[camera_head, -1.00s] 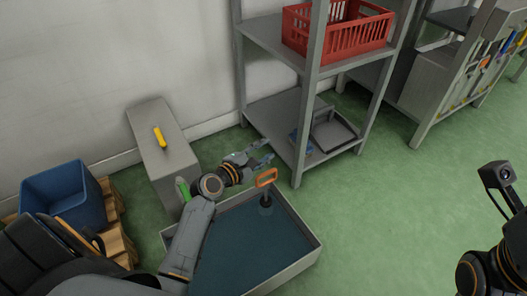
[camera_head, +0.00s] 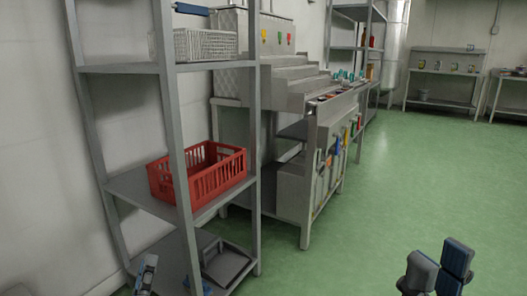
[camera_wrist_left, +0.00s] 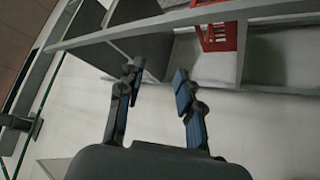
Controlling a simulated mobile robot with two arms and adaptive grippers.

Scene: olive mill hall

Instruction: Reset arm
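My left gripper (camera_head: 147,274) shows at the bottom edge of the head view, in front of the lower shelf, and is partly cut off. In the left wrist view (camera_wrist_left: 160,95) its two fingers stand apart with nothing between them. My right gripper (camera_head: 439,268) rises at the bottom right of the head view over the green floor. Its two fingers stand side by side with a gap and no object between them. The right arm behind it is out of frame.
A grey metal rack (camera_head: 175,130) stands at the left, holding a red crate (camera_head: 165,185), a white basket (camera_head: 190,45) and a grey dustpan-like item (camera_head: 228,264). A stepped metal machine (camera_head: 300,85) stands behind. The green floor (camera_head: 430,170) on the right is open.

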